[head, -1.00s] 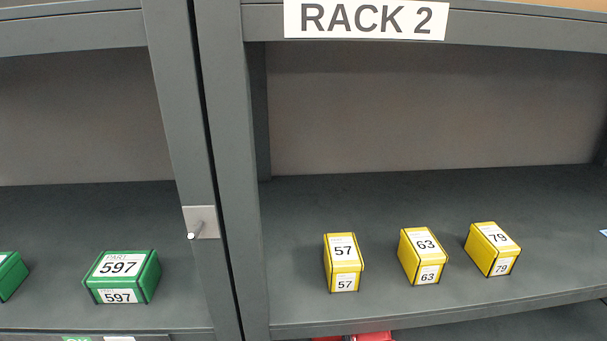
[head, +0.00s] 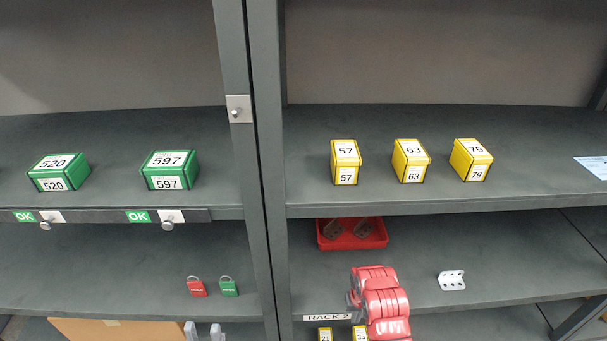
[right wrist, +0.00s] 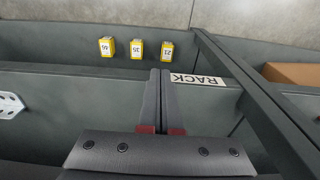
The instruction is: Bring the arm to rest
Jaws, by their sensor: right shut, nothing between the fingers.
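My right gripper (right wrist: 160,75) shows in the right wrist view with its two dark fingers side by side, shut and empty. In the head view my red right arm (head: 381,305) is at the lower middle, in front of the rack's lower shelves; its fingers cannot be made out there. The two pale fingertips of my left gripper (head: 204,332) show at the bottom edge, apart with nothing seen between them. The rest of the left gripper is out of frame.
Yellow boxes (head: 412,161) and green boxes (head: 170,170) stand on the upper shelf. Below are a red tray (head: 375,243) with dark parts, a white bracket (head: 452,281) and red and green padlocks (head: 229,288). A dark rack post (head: 265,160) divides the bays. More yellow boxes (right wrist: 137,49) show in the right wrist view.

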